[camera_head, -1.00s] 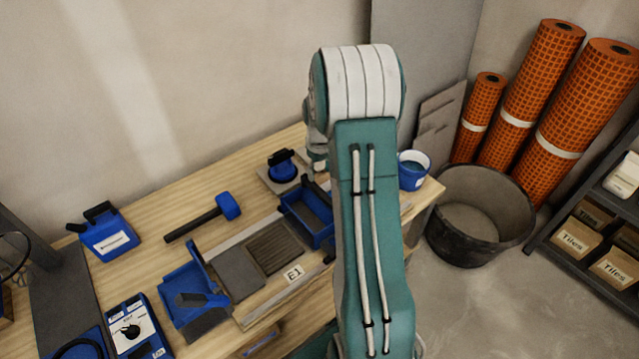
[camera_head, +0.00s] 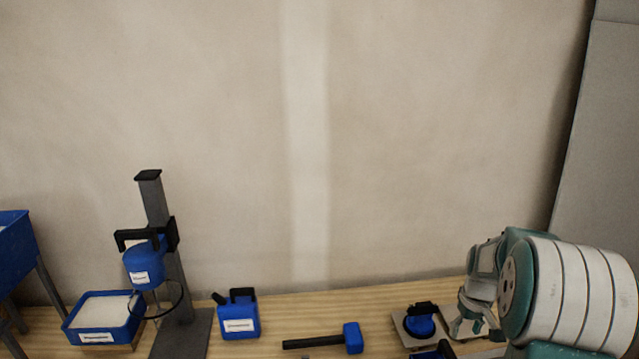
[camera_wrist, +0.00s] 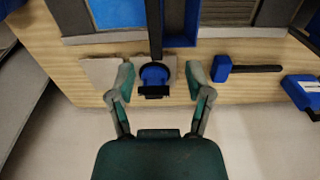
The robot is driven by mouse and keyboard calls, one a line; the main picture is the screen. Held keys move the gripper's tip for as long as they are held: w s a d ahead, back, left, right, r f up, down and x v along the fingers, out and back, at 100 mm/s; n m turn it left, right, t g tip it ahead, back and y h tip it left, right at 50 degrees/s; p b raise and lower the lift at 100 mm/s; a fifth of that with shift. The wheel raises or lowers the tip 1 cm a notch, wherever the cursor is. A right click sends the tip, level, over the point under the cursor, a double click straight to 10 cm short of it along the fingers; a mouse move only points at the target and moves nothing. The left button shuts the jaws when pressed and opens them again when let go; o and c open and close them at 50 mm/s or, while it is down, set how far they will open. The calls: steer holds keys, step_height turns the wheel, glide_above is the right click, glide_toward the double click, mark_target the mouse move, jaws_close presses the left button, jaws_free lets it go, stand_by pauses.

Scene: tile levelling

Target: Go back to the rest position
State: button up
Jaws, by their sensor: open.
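My gripper (camera_head: 472,312) is over the right part of the wooden workbench in the head view. In the wrist view my gripper (camera_wrist: 160,78) has its two fingers spread apart with nothing clasped. A blue round tool with a black handle (camera_head: 420,322) stands on a grey tile (camera_head: 403,338), just left of my gripper. In the wrist view the same tool (camera_wrist: 154,76) shows between the fingertips, apart from them; the height gap is hard to judge. My bent arm fills the lower right of the head view.
A blue mixer on a stand (camera_head: 145,264) and a blue tray of light material (camera_head: 101,316) are farther left. The wrist view shows a blue open tray (camera_wrist: 182,25).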

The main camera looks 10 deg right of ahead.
steer(key=s+a+r+t, duration=0.2)
steer(key=s+a+r, duration=0.4)
steer(key=a+r, duration=0.35)
steer(key=s+a+r+t, duration=0.2)
steer(key=s+a+r, duration=0.4)
steer(key=a+r, duration=0.3)
steer(key=s+a+t, duration=0.1)
steer(key=s+a, duration=0.5)
steer(key=s, duration=0.3)
steer(key=shift+s+a+f, duration=0.2)
steer(key=shift+s+f, duration=0.05)
steer(key=shift+f, duration=0.1)
steer(key=shift+d, duration=0.15)
